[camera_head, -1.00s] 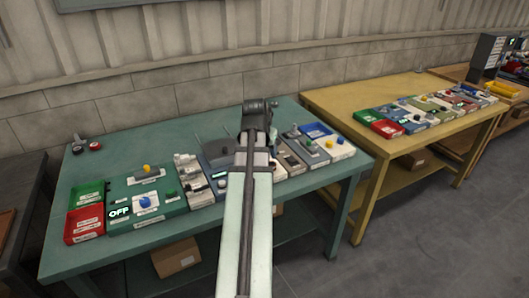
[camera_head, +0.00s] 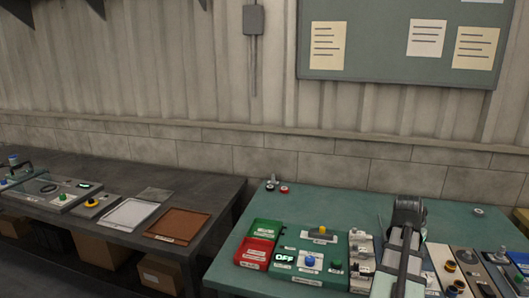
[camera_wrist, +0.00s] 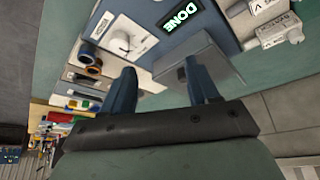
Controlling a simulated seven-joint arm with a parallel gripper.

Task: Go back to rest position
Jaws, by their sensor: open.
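My gripper shows in the wrist view (camera_wrist: 160,74), its two blue fingers spread apart with nothing held between them. It is above a blue-grey panel (camera_wrist: 160,12) with a lit DONE display (camera_wrist: 180,17) and a grey raised block (camera_wrist: 215,65); I cannot tell whether the fingers touch anything. In the head view my arm stands over the teal table (camera_head: 345,205), and its links hide the gripper and part of the panel row.
Left of my arm, a green panel (camera_head: 334,247) carries an OFF display (camera_head: 284,258), a blue knob (camera_head: 309,262) and a yellow knob (camera_head: 321,230). Red and green bins (camera_head: 257,253) sit beside it. A dark bench (camera_head: 222,190) stands left, across a gap.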

